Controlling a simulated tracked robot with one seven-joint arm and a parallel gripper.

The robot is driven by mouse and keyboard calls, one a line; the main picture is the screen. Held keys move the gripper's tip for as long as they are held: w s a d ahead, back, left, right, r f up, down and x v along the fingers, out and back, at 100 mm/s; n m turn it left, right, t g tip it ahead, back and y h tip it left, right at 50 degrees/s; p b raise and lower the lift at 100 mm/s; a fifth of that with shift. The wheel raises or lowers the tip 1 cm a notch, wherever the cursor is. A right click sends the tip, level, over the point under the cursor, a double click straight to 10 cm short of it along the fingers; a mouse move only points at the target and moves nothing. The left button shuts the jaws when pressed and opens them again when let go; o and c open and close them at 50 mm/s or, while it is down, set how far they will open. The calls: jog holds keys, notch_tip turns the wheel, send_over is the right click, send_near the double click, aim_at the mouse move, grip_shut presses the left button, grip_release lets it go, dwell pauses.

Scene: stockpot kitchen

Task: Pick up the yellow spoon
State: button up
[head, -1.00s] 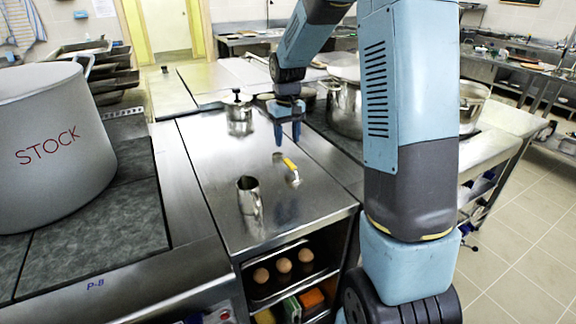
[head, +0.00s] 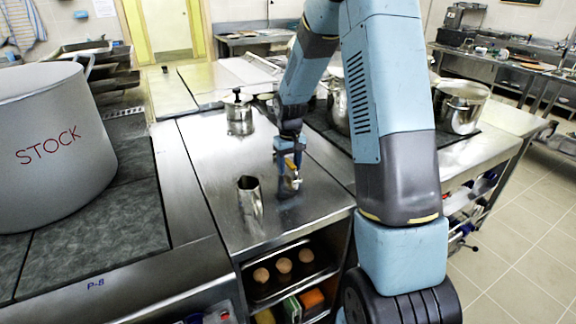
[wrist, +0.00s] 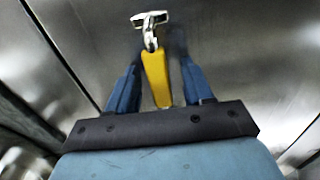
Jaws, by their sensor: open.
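My gripper (head: 289,165) is open and low over the counter, with a finger on each side of the handle in the wrist view (wrist: 155,70). A gap shows on both sides of the handle. My gripper partly hides the handle in the head view.
A metal jug (head: 249,198) stands left of the spoon on the steel counter (head: 215,165). A lidded metal pot (head: 239,115) stands farther back. A large STOCK pot (head: 50,150) is at left. Eggs (head: 284,265) sit on a shelf below.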

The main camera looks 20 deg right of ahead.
jog(key=shift+c, duration=0.2)
grip_shut()
dwell(0.3)
dwell(0.3)
